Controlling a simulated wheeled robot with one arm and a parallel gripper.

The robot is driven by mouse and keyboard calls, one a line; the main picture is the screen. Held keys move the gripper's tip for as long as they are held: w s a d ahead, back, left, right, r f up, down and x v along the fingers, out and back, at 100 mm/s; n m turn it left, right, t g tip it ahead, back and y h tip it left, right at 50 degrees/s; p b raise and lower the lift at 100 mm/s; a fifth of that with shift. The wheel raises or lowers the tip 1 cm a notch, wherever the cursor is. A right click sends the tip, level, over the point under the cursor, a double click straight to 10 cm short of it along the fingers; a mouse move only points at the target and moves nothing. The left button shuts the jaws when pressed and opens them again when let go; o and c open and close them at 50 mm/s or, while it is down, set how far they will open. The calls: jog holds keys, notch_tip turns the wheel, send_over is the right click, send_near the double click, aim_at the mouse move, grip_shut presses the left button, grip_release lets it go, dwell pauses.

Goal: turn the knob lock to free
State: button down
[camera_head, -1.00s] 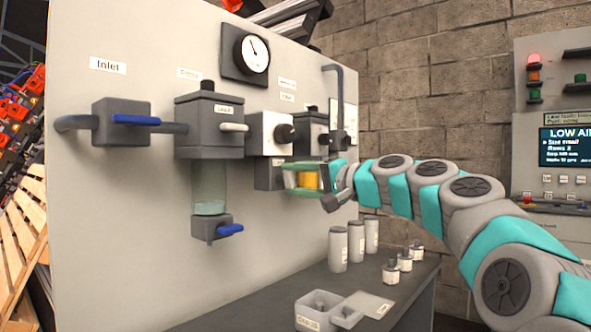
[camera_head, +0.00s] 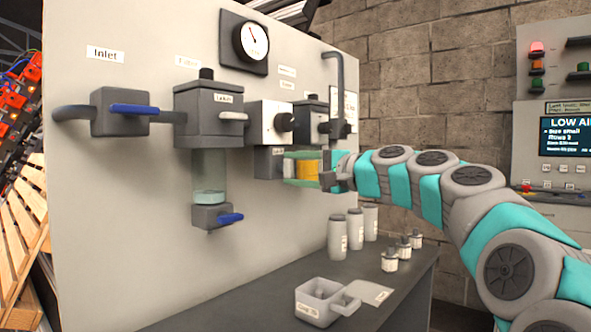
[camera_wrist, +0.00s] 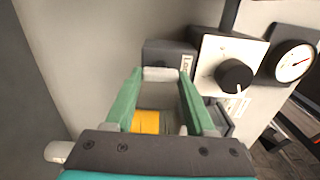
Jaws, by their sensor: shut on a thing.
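The knob lock is a dark grey block (camera_head: 269,162) on the panel, just below the white box with a black knob (camera_head: 284,122). In the wrist view the block (camera_wrist: 168,55) carries a label reading partly "Loc". My gripper (camera_head: 287,167) reaches it from the right with green fingers. In the wrist view the gripper (camera_wrist: 160,77) is shut on a small pale grip piece (camera_wrist: 160,73) at the block's front. A yellow piece shows between the fingers near the palm. The lock's setting cannot be read. The black knob (camera_wrist: 234,75) stands apart, right of the fingers.
A gauge (camera_head: 251,42) sits above the white box. A valve with a blue lever (camera_head: 134,109) and a filter with a clear bowl (camera_head: 209,178) are to the left. A bench (camera_head: 262,290) below holds canisters, small bottles and an open box (camera_head: 318,300).

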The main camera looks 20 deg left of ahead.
jog(key=shift+c, duration=1.2)
grip_release()
jog(key=shift+d, duration=0.1)
jog(key=b+v, duration=0.1)
jog(key=v, duration=0.6)
jog(key=shift+d, duration=0.3)
jog(key=shift+s, duration=0.1)
